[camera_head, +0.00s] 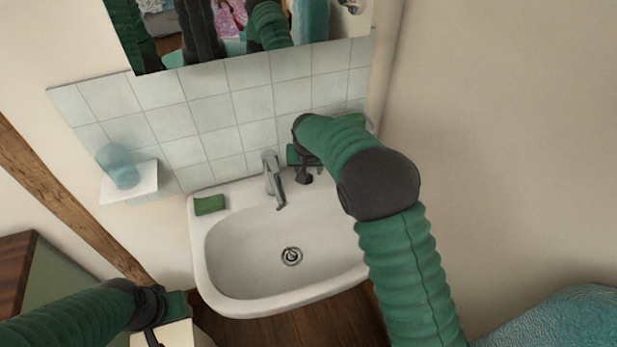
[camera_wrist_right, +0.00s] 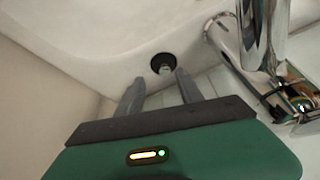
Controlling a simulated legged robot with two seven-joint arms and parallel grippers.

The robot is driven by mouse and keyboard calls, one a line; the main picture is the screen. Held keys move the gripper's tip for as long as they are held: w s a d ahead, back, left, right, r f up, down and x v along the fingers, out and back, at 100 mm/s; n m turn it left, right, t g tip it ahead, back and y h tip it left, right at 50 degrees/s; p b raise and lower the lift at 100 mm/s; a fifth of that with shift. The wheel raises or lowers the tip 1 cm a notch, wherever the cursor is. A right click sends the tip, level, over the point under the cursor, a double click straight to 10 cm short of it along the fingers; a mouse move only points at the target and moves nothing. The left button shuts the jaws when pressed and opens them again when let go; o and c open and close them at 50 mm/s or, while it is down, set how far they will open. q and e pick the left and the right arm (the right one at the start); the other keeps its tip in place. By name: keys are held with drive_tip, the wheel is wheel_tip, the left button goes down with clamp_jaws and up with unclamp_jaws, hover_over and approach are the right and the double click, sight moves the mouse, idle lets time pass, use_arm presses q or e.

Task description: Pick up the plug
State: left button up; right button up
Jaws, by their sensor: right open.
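The plug (camera_wrist_right: 163,63) shows in the right wrist view as a small round black disc with a pale grey centre. It lies on the white sink's back ledge, beside the chrome tap (camera_wrist_right: 262,40). My right gripper (camera_wrist_right: 160,80) is open, its two grey fingers apart and pointing at the plug, which appears just past and between the tips. No contact can be made out. In the head view my right gripper (camera_head: 304,175) is over the ledge right of the tap and hides the plug. My left gripper (camera_head: 153,337) is at the bottom left, its fingers barely visible.
The white sink (camera_head: 240,290) has an empty basin with a round drain (camera_head: 291,256). A green sponge-like block (camera_head: 209,204) lies on its left ledge. A blue glass (camera_head: 122,166) stands on a small wall shelf (camera_head: 128,187). Tiles and a mirror are behind.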

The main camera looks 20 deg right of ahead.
sight(307, 172)
drive_tip(key=x, duration=0.3)
drive_tip(key=shift+w+a, duration=0.1)
drive_tip(key=shift+a, duration=0.2)
drive_tip(key=shift+a+r, duration=0.2)
drive_tip(key=shift+a, duration=0.3)
drive_tip(key=shift+c, duration=0.3)
drive_tip(key=shift+d+f, duration=0.1)
drive_tip(key=shift+d, duration=0.35)
clamp_jaws()
use_arm(q)
drive_tip(key=shift+a+f, duration=0.1)
drive_tip(key=shift+a, duration=0.35)
use_arm(e)
drive_tip(key=shift+a, duration=0.15)
